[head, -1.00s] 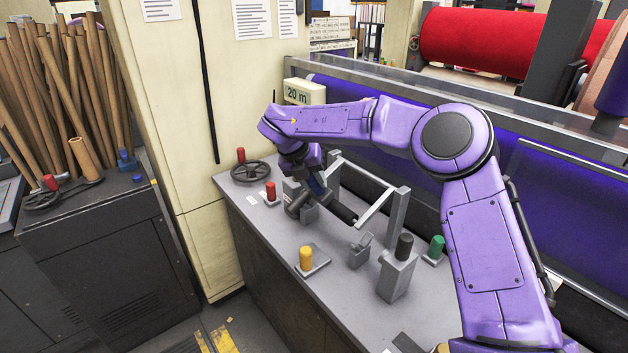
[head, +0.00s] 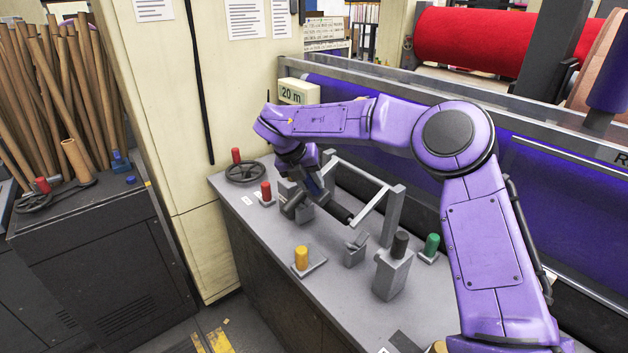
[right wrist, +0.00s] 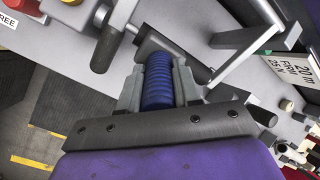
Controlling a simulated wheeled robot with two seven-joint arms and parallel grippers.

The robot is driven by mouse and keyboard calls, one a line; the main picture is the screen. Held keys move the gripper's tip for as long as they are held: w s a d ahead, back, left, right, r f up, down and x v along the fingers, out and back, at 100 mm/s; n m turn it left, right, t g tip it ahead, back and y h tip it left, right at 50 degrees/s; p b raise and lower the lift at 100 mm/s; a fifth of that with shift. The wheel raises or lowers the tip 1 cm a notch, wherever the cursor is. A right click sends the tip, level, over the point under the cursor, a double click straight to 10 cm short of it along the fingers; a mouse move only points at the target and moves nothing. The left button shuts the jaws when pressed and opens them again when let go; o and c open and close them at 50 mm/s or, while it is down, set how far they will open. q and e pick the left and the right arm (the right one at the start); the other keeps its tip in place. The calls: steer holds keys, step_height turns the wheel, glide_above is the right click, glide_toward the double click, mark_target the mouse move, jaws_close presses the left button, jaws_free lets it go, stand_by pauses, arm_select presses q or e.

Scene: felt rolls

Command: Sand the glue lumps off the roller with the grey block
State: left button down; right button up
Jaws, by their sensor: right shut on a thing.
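My right gripper (head: 316,184) reaches down over the grey bench from the left end of my bent arm. In the right wrist view its fingers (right wrist: 158,88) are shut around a blue ribbed grip (right wrist: 158,80). A dark grey cylindrical part (right wrist: 150,48) lies directly beyond the grip. In the head view a dark rod (head: 338,213), probably the roller, slants down to the right from the gripper. Glue lumps cannot be made out. A small grey notched block (head: 355,251) stands on the bench right of the rod; whether it is the sanding block I cannot tell. My left gripper is not in view.
On the bench (head: 270,240) stand a yellow knob (head: 301,258), a red knob (head: 266,190), a green knob (head: 432,244), a black-knobbed grey post (head: 392,275) and a handwheel (head: 245,171). A grey bar frame (head: 372,212) rises beside the gripper. The bench front is fairly clear.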

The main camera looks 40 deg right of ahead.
steer(key=shift+w+a, duration=0.1)
steer(key=shift+w, duration=0.3)
steer(key=shift+s+f+b, duration=0.15)
steer(key=shift+s+b, duration=0.4)
steer(key=shift+s, duration=0.7)
steer(key=shift+r, duration=0.65)
steer(key=shift+a+r+p, duration=0.15)
steer(key=shift+a+p, duration=0.05)
steer(key=shift+p, duration=0.1)
